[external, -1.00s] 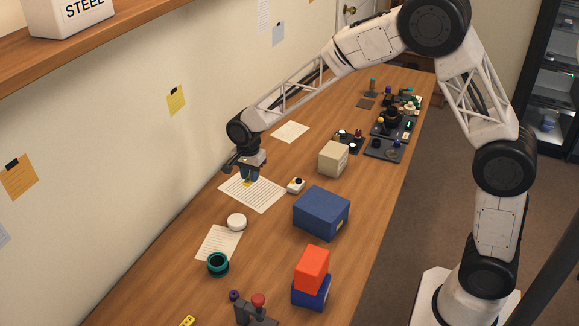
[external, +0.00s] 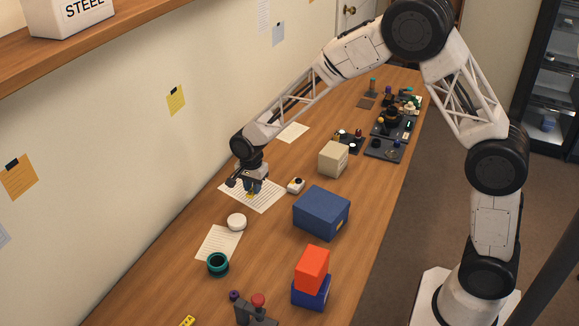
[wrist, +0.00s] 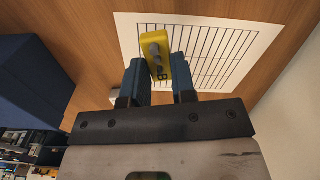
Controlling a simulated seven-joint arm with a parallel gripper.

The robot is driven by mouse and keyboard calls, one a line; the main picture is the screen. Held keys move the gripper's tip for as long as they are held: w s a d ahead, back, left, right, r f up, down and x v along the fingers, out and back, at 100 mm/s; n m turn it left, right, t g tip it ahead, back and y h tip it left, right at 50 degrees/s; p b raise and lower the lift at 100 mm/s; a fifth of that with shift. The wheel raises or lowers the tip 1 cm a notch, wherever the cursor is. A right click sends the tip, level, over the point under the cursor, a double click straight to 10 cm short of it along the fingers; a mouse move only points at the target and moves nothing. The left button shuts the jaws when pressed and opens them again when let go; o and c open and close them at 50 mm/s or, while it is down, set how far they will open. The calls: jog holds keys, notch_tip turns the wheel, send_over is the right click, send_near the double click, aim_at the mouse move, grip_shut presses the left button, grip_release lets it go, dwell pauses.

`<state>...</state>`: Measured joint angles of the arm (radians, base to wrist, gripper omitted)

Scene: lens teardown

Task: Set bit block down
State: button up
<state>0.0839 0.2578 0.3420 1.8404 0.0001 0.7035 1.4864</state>
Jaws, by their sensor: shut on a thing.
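The bit block (wrist: 156,56) is a small yellow block with dark bits in its face and a dark mark at one end. My gripper (wrist: 157,82) is shut on it, with one blue finger on each side. In the external view the bit block (external: 250,196) shows only as a bit of yellow under my gripper (external: 252,187). They are over the lined white sheet (external: 265,203), which lies on the wooden table. I cannot tell whether the block touches the sheet.
A small white box with a dark top (external: 296,185) stands right of the sheet, and a large blue box (external: 322,212) beyond it. A white round cap (external: 237,222) and a teal ring (external: 218,264) lie nearer. The wall runs along the left.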

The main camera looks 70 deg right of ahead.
aim_at(254, 203)
jog(key=shift+f, duration=0.4)
jog(key=shift+f, duration=1.85)
jog(key=shift+f, duration=0.15)
jog(key=o, duration=0.9)
notch_tip(254, 203, up, 12)
jog(key=shift+r, duration=0.15)
